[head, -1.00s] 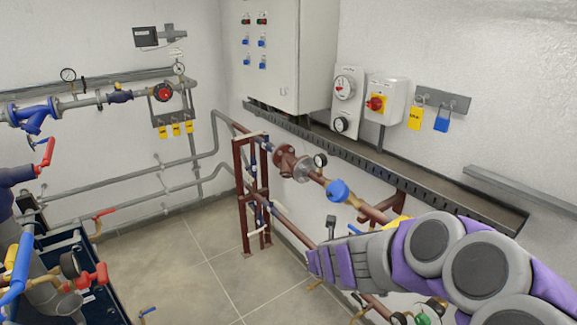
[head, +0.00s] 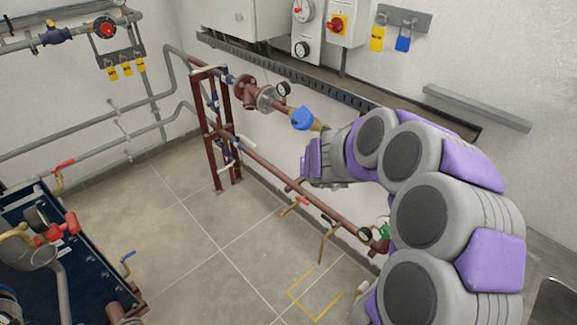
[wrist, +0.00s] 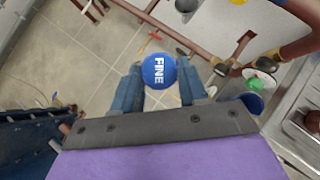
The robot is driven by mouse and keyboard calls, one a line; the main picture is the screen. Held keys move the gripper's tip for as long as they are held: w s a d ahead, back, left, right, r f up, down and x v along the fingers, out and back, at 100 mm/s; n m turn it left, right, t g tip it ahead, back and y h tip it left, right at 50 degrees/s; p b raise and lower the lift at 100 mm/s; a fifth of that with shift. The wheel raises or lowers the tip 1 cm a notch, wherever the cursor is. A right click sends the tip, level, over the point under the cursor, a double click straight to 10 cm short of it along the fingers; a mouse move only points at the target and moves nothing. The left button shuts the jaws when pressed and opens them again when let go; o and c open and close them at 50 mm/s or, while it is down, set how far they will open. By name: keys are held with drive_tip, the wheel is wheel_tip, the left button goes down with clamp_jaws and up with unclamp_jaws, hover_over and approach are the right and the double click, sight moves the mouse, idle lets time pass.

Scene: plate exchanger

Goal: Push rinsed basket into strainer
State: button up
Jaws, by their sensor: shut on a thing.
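My gripper (wrist: 160,82) is shut on a round blue cap marked FINE (wrist: 158,72), seen face on between its two blue-grey fingers in the wrist view. The cap appears to be the end of the basket; any mesh behind it is hidden. In the head view, my gripper (head: 312,162) is just below and right of a blue fitting (head: 303,118) on the red-brown upper pipe, and the held cap does not show. I cannot tell whether that fitting is the strainer.
A gauge (head: 284,89) and a red-brown flange (head: 246,86) are on the upper pipe. A lower pipe (head: 280,178) runs under it with valve handles. A dark blue open unit (head: 85,275) stands left.

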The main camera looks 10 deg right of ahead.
drive_tip(key=s+d+f+m+g+h, duration=0.15)
drive_tip(key=s+d+m, duration=0.25)
drive_tip(key=d, duration=0.7)
drive_tip(key=s+d+f+m+g+h+b, duration=0.1)
drive_tip(key=s+d+m+g+h, duration=0.3)
drive_tip(key=d, duration=0.6)
drive_tip(key=s+d+f+m+g, duration=0.1)
drive_tip(key=s+d+m+g, duration=0.3)
drive_tip(key=d, duration=0.7)
drive_tip(key=s+d+f+m+g+y, duration=0.15)
drive_tip(key=s+d+m, duration=0.25)
drive_tip(key=s, duration=0.5)
drive_tip(key=s+d+f+m+g+y, duration=0.1)
drive_tip(key=s+d+f+m+g, duration=0.15)
drive_tip(key=s+d+m, duration=0.4)
drive_tip(key=s+d+f+m+g+y, duration=0.1)
drive_tip(key=s+d+f+m, duration=0.15)
drive_tip(key=s, duration=0.75)
drive_tip(key=shift+a+f+b, duration=0.15)
drive_tip(key=shift+f+b, duration=0.15)
drive_tip(key=shift+f, duration=1.3)
drive_tip(key=shift+a+f+b, duration=0.15)
drive_tip(key=shift+f+b, duration=0.2)
drive_tip(key=shift+f, duration=1.2)
drive_tip(key=shift+a+f+b, duration=0.15)
drive_tip(key=shift+f+b, duration=0.15)
drive_tip(key=shift+f, duration=1.3)
drive_tip(key=o, duration=1.2)
